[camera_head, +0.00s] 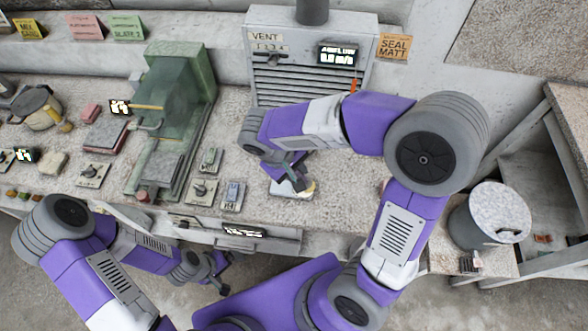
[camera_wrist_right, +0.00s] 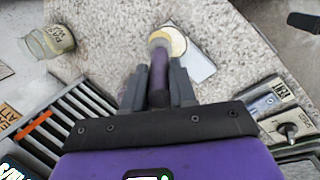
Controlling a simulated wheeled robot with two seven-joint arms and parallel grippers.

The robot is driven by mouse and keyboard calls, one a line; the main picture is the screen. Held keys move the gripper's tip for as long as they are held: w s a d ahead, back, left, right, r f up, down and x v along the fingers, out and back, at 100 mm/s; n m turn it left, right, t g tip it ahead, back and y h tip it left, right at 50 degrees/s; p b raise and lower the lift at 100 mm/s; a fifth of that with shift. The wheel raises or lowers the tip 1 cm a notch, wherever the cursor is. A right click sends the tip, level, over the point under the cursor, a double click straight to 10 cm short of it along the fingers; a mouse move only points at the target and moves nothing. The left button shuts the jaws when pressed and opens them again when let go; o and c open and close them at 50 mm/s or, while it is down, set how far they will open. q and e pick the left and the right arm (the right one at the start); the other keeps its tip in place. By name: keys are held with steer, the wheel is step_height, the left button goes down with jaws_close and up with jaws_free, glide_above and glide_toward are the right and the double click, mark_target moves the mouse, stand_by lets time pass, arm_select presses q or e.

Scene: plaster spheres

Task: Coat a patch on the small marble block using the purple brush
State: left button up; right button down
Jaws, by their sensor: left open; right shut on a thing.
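My right gripper (camera_wrist_right: 158,88) is shut on the purple brush (camera_wrist_right: 158,76), whose handle stands between the fingers. In the right wrist view the brush's pale head end overlaps a round cream shape on the small marble block (camera_wrist_right: 201,66); I cannot tell whether it touches. The block is a pale slab lying on the counter; it also shows in the head view (camera_head: 288,188), partly hidden under my right gripper (camera_head: 290,172). My left gripper (camera_head: 216,277) is open and empty, low in front of the counter's edge, away from the block.
A vent box (camera_head: 310,60) is behind. A green machine (camera_head: 175,90) and small switch boxes (camera_head: 202,190) stand to the left. A grey bin (camera_head: 490,213) is at right. Counter right of the block looks clear.

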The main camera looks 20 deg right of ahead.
steer(key=shift+s+d, duration=0.25)
steer(key=shift+d, duration=0.15)
steer(key=shift+a, duration=0.15)
steer(key=shift+w+a, duration=0.4)
steer(key=shift+a, duration=0.1)
steer(key=shift+w+a, duration=0.35)
steer(key=shift+a, duration=0.15)
steer(key=shift+s, duration=0.1)
